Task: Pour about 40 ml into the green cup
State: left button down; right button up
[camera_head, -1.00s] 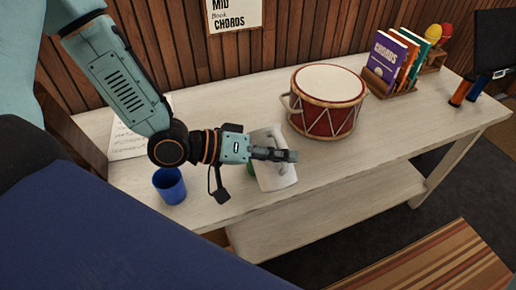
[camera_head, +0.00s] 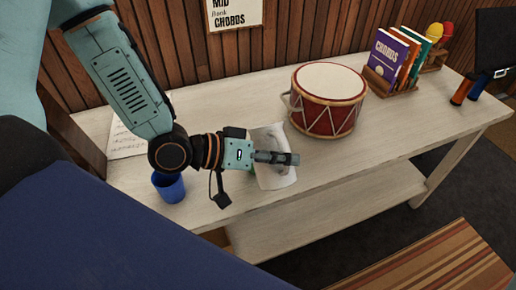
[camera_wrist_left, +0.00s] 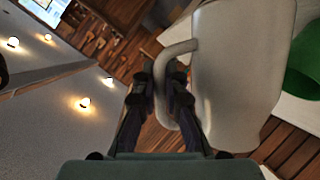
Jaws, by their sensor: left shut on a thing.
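My left gripper (camera_head: 292,158) is shut on the handle of a white jug (camera_head: 275,178), held above the front part of the table. In the left wrist view the gripper (camera_wrist_left: 165,75) grips the curved handle beside the jug's pale body (camera_wrist_left: 240,70). The jug looks tilted; I cannot see its contents or any stream. The green cup (camera_wrist_left: 304,65) shows in part at the right edge of the left wrist view, next to the jug. In the head view it is almost wholly hidden behind my gripper and the jug. My right gripper is not in view.
A blue cup (camera_head: 170,188) stands at the table's front left, close to my left arm. A red drum (camera_head: 327,103) stands behind and right of the jug. Books (camera_head: 385,58) in a rack stand further right.

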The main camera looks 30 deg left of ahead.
aim_at(288, 185)
pick_arm(q)
jog(key=shift+s+d+f+m+y+b, duration=0.3)
jog(key=shift+f+m+b, duration=0.1)
jog(key=shift+b, duration=0.1)
jog(key=shift+s+d+f+t+b, duration=0.15)
jog(key=shift+d+f+t+b, duration=0.25)
jog(key=shift+b, duration=0.35)
jog(key=shift+s+d+f+m+y+b, duration=0.15)
jog(key=shift+s+f+m+y+b, duration=0.2)
jog(key=shift+f+m+b, duration=0.35)
jog(key=shift+s+d+f, duration=0.1)
jog(key=shift+d+f, duration=0.05)
jog(key=shift+f, duration=0.4)
jog(key=shift+s+d+f, duration=0.1)
jog(key=shift+d+f, duration=0.05)
jog(key=shift+f, duration=0.35)
jog(key=shift+s+d+f+m+t+y+b, duration=0.2)
jog(key=shift+d+f+m+t+y+b, duration=0.25)
jog(key=shift+f, duration=0.45)
jog(key=shift+s+d+f+m+t+y+b, duration=0.25)
jog(key=shift+f+m, duration=0.45)
jog(key=shift+f, duration=0.25)
jog(key=shift+s+d+f+m+t+y+b, duration=0.3)
jog(key=shift+f+m, duration=0.25)
jog(key=shift+f, duration=0.35)
jog(key=shift+w, duration=0.1)
jog(key=shift+a+f, duration=0.1)
